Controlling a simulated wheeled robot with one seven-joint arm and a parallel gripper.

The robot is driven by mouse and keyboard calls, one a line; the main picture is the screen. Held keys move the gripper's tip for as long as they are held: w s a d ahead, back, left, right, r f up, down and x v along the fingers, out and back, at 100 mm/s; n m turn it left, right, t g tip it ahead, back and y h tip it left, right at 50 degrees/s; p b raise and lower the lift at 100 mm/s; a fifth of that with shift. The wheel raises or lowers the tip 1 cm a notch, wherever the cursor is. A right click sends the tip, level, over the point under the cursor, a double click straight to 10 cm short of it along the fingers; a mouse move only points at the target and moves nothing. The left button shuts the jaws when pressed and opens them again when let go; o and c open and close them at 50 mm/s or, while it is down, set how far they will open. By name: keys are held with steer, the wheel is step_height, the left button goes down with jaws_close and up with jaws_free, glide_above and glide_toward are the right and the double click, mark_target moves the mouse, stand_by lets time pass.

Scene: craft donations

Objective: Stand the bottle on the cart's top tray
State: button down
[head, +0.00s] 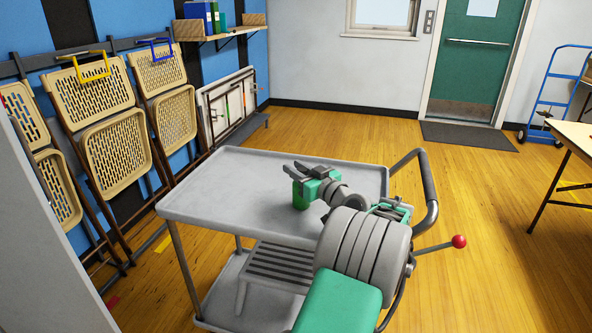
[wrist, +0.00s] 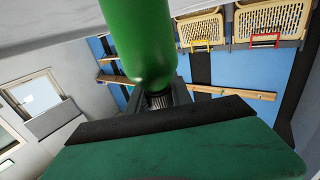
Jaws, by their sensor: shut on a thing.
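The green bottle (head: 300,196) is over the middle of the cart's grey top tray (head: 225,180) in the head view. My gripper (head: 297,171) is shut on its narrow neck, with the bottle's body hanging below the fingers. In the wrist view the bottle (wrist: 140,40) fills the top middle, its neck end between my fingers (wrist: 160,98). It looks roughly upright. I cannot tell whether its base touches the tray, as my gripper and arm hide part of it.
The tray is otherwise bare where visible, with free room left of the bottle. The cart's push handle (head: 428,185) rises at the right. Folded chairs (head: 115,150) hang along the left wall. A table (head: 575,135) stands at the far right.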

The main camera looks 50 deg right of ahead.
steer(key=c, duration=1.1)
jaws_free()
steer(key=shift+c, duration=0.2)
steer(key=shift+s+r+p, duration=0.1)
steer(key=shift+r+p, duration=0.1)
steer(key=shift+p, duration=0.2)
steer(key=v, duration=0.7)
steer(key=shift+s+f, duration=0.1)
steer(key=shift+s, duration=0.05)
